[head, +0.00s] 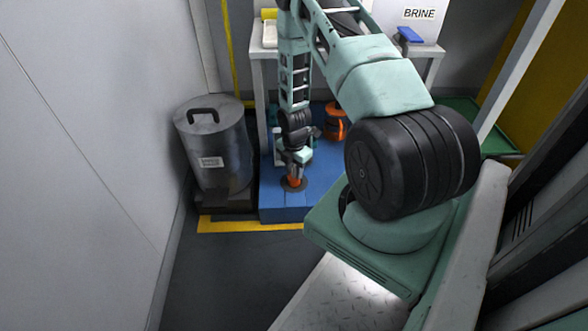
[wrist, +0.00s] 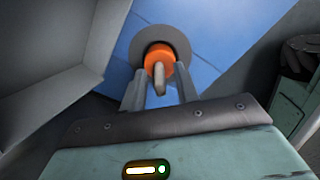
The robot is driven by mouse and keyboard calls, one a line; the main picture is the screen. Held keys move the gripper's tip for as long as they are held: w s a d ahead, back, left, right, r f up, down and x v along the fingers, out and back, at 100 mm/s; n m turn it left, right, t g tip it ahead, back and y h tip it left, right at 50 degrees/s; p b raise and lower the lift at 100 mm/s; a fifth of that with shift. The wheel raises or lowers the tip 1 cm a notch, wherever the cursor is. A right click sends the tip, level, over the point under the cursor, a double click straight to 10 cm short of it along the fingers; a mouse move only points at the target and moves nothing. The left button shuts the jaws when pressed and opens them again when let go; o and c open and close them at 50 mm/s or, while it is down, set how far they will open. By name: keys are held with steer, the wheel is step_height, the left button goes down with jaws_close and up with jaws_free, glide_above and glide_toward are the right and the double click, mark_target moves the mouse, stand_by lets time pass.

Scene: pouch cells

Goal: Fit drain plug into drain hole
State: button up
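The orange drain plug (wrist: 157,57) has a pale upright tab (wrist: 159,78). It sits at the drain hole, inside a grey ring (wrist: 178,36) with a dark gap along its far side. In the head view the plug (head: 294,182) shows below my gripper (head: 294,172), on the blue platform. My gripper points down at it. In the wrist view the two fingers (wrist: 160,76) stand on either side of the tab, with a visible gap each side, so the gripper looks open. How deep the plug sits is hard to tell.
The blue platform (head: 275,208) has a yellow floor stripe (head: 245,226) in front. A grey lidded drum (head: 215,150) stands close on the left. A white table (head: 258,52) and a BRINE container (head: 415,25) are at the back.

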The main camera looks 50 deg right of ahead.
step_height(320, 180, up, 12)
steer(key=p, duration=0.7)
steer(key=shift+r, duration=0.15)
steer(key=w+a+r+m, duration=0.2)
steer(key=w+a+r, duration=0.3)
steer(key=a+r, duration=0.6)
steer(key=s+a+r+m, duration=0.2)
steer(key=a+r, duration=0.3)
steer(key=a, duration=0.4)
steer(key=s+a+r+m, duration=0.1)
steer(key=s+a+r, duration=0.1)
steer(key=a+r, duration=0.45)
steer(key=s+a+r+m, duration=0.2)
steer(key=s+a+r, duration=0.2)
steer(key=s+a, duration=0.3)
steer(key=s+a+r+m, duration=0.2)
steer(key=s+a+r, duration=0.2)
steer(key=s+a, duration=0.3)
steer(key=s, duration=0.4)
steer(key=shift+m+y, duration=0.3)
steer(key=shift+r, duration=0.1)
step_height(320, 180, up, 42)
steer(key=p, duration=4.2)
steer(key=shift+r+p, duration=0.25)
steer(key=shift+p, duration=0.05)
